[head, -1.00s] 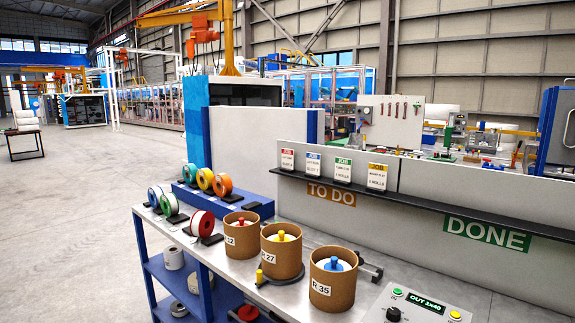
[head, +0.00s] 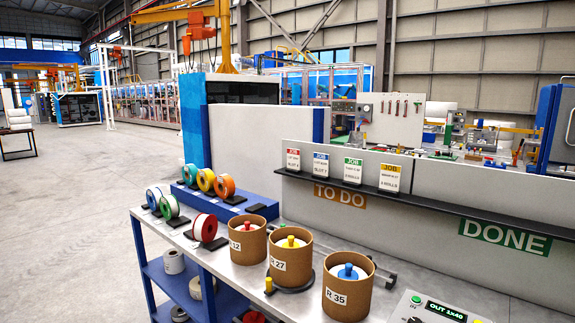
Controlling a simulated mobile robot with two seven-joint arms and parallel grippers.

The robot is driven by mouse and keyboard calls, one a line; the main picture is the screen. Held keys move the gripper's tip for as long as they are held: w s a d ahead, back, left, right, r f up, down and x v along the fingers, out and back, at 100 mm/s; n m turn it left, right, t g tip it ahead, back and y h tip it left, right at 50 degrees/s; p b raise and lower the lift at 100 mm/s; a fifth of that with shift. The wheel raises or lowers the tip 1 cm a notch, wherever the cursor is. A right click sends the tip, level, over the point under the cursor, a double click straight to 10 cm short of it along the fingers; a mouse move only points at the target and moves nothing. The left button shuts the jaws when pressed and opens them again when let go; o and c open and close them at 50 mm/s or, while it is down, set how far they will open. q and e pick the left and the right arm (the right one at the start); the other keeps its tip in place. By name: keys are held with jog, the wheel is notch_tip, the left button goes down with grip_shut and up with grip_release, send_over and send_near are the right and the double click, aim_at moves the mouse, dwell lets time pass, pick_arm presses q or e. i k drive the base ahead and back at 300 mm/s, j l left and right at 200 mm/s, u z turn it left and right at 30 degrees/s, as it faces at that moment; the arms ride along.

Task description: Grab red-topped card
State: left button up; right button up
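The red-topped job card (head: 293,160) stands upright at the left end of a dark narrow shelf (head: 420,206) on the grey partition, above the TO DO sign (head: 340,195). It is white below its red band. A blue-topped card (head: 321,165), a green-topped card (head: 353,171) and an orange-topped card (head: 390,177) stand to its right in a row, apart from each other. Neither of my grippers shows in the head view.
Below the shelf is a workbench (head: 239,277) with brown drums (head: 290,263), tape rolls (head: 204,228) and a control box (head: 440,308). The shelf above the DONE sign (head: 503,238) is bare. Open floor (head: 70,210) lies at left.

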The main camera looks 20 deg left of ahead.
aim_at(293, 156)
jog(key=i+j, duration=0.15)
jog(key=j, duration=0.3)
jog(key=i+j, duration=0.1)
jog(key=j, duration=0.35)
jog(key=i+j, duration=0.15)
jog(key=j, duration=0.25)
jog(key=i+j, duration=0.1)
jog(key=j, duration=0.35)
jog(key=i+j, duration=0.15)
jog(key=j, duration=0.3)
jog(key=i+j, duration=0.1)
jog(key=j, duration=0.35)
jog(key=i+j, duration=0.15)
jog(key=j, duration=0.3)
jog(key=i+j, duration=0.1)
jog(key=j, duration=0.35)
